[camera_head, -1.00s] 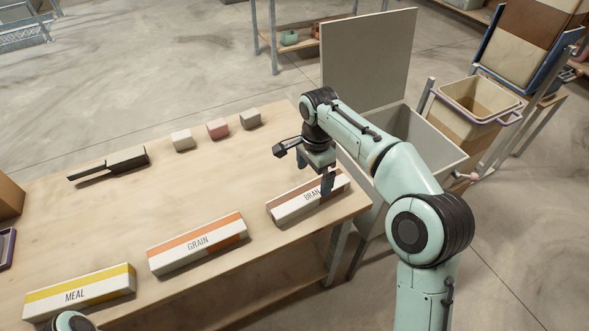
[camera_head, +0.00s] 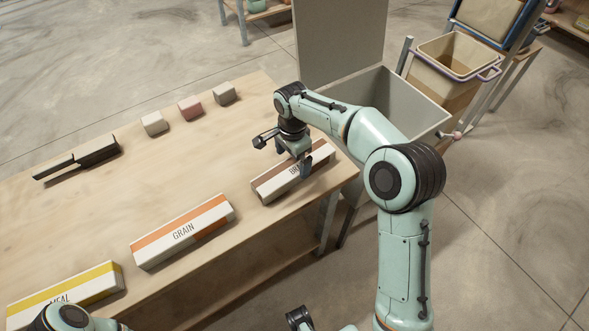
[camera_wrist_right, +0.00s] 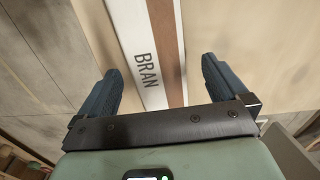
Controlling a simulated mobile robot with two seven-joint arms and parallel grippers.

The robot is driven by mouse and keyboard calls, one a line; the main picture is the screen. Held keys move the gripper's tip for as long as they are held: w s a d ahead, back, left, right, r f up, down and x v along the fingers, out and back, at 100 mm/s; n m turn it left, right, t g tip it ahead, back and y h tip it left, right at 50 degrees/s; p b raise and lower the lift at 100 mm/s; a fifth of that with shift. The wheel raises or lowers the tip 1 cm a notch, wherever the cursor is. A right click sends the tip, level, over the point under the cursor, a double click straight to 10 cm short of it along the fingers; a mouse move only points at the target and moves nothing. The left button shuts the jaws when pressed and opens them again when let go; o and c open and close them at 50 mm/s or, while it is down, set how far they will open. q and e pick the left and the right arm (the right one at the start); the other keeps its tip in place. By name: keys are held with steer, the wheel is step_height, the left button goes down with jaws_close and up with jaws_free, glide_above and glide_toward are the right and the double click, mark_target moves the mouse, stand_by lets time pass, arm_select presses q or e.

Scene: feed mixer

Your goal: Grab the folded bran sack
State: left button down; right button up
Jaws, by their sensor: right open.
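The folded bran sack (camera_head: 276,184) is a long white block with a brown stripe, lying near the right end of the wooden table. My right gripper (camera_head: 305,165) is directly over it, pointing down, and hides part of its label. In the right wrist view, the bran sack (camera_wrist_right: 150,50) runs between the two open fingers (camera_wrist_right: 163,88), one on each side with a gap. Nothing is held. My left arm shows only in part at the bottom left, and its gripper is not clearly visible.
The grain sack (camera_head: 182,232) and the meal sack (camera_head: 65,294) lie to the left along the table's front edge. Three small blocks (camera_head: 190,108) and a dark-handled tool (camera_head: 95,152) lie farther back. An open grey bin (camera_head: 395,100) stands beyond the table's right end.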

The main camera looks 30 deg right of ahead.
mark_target(295, 165)
steer(key=f, duration=0.3)
steer(key=shift+s+d+f, duration=0.15)
steer(key=shift+d+f, duration=0.1)
steer(key=shift+f, duration=0.15)
steer(key=c, duration=1.1)
steer(key=shift+r, duration=0.1)
